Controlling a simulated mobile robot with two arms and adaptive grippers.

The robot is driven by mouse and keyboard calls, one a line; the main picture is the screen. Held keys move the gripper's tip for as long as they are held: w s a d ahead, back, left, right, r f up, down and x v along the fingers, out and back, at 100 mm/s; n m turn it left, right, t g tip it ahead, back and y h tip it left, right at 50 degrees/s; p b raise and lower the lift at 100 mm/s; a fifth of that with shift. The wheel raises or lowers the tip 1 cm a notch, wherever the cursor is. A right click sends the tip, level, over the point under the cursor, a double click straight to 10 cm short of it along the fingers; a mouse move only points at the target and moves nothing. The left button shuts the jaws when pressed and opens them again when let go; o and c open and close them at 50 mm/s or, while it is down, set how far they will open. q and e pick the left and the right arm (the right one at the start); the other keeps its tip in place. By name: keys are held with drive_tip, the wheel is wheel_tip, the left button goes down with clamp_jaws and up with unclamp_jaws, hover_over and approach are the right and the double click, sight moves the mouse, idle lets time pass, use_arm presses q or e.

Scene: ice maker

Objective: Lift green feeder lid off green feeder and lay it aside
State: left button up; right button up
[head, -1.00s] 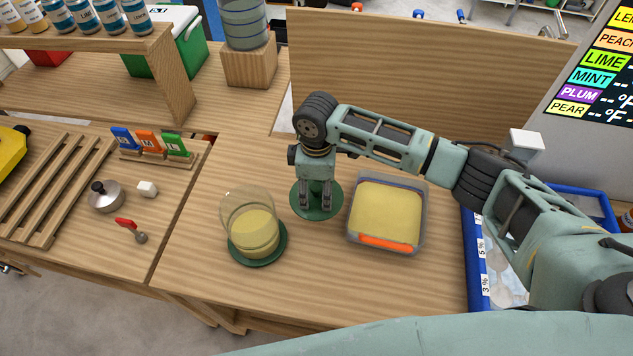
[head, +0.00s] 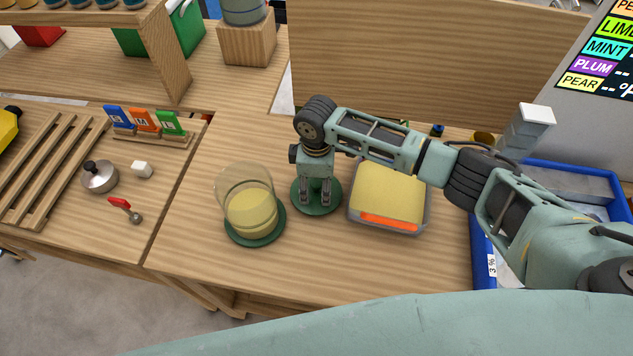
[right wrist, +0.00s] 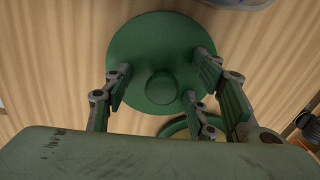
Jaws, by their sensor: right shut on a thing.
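The green feeder lid (head: 301,203) is a round dark green disc with a small knob. It is at or just above the table, right of the feeder; I cannot tell whether it touches the wood. My right gripper (head: 316,203) points down over it, shut on its knob. In the right wrist view the fingers (right wrist: 165,95) stand around the knob and the lid (right wrist: 150,40) fills the upper middle. The green feeder (head: 247,205) is a clear cylinder on a green base with yellow contents, open at the top. My left gripper is not in view.
A grey tub (head: 427,222) with yellow contents and an orange strip stands close right of the lid. A blue-rimmed bin (head: 482,262) is farther right. A wooden panel (head: 420,65) stands behind. The table is clear in front of the lid.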

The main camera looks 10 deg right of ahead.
drive_tip(key=shift+f+b, duration=0.3)
drive_tip(key=shift+f, duration=0.3)
idle(0.3)
drive_tip(key=o, duration=1.4)
drive_tip(key=shift+c, duration=0.2)
drive_tip(key=shift+r, duration=0.15)
wheel_tip(320, 180, up, 12)
drive_tip(key=shift+f, duration=0.1)
